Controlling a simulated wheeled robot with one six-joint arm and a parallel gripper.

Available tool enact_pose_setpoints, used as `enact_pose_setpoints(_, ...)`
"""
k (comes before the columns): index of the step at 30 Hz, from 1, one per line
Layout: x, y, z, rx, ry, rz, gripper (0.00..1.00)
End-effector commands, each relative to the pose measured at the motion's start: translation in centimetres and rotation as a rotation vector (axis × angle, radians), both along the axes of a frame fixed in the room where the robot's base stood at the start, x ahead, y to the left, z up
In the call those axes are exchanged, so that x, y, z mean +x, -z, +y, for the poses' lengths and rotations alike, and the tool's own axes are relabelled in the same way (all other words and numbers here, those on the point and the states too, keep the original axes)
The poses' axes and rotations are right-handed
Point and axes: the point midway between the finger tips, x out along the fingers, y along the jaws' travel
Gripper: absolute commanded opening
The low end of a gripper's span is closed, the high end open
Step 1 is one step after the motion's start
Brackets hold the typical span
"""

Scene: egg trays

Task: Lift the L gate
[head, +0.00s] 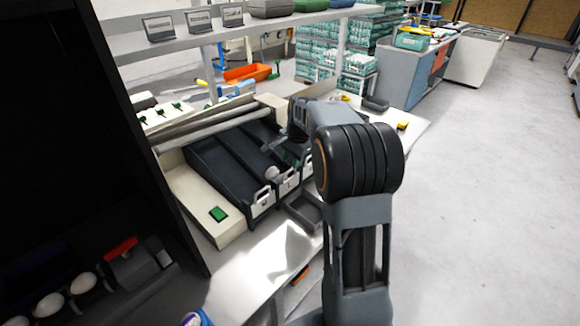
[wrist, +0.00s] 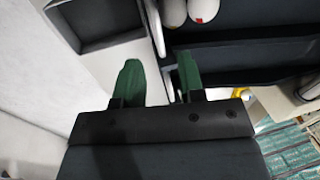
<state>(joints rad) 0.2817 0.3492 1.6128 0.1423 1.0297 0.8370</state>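Dark sloping chutes (head: 225,170) end in white gates with handle slots. One gate (head: 263,199) closes the left chute, and another gate (head: 287,181) stands to its right. Their letters are too small to read, so I cannot tell which is L. A further gate on the right is mostly hidden by my arm. My gripper (wrist: 158,78) has green fingers standing apart, with nothing clearly held between them. In the head view my gripper (head: 288,152) is partly hidden, above the right-hand chutes. In the wrist view a thin pale wall (wrist: 153,24) runs just ahead of the fingers.
Two eggs (wrist: 172,11), one with a red mark, lie beyond the pale wall. A grey tray (wrist: 97,22) is at upper left there. An egg (head: 272,172) sits behind a gate. A green button (head: 219,214) is on the cream side panel. A shelf (head: 180,45) crosses above.

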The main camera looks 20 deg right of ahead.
Motion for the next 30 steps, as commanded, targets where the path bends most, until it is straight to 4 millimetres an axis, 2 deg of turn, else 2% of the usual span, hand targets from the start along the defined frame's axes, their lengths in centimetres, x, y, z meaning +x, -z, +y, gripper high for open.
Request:
enact_pose_setpoints(3,0.2,1.7,0.2,0.001,-0.001,0.003,0.36)
enact_pose_setpoints(9,0.6,3.5,0.3,0.0,-0.001,0.001,0.36)
enact_pose_setpoints(22,0.7,4.0,0.3,0.0,-0.001,0.0,0.36)
enact_pose_setpoints(30,0.7,4.0,0.3,0.0,-0.001,0.0,0.1)
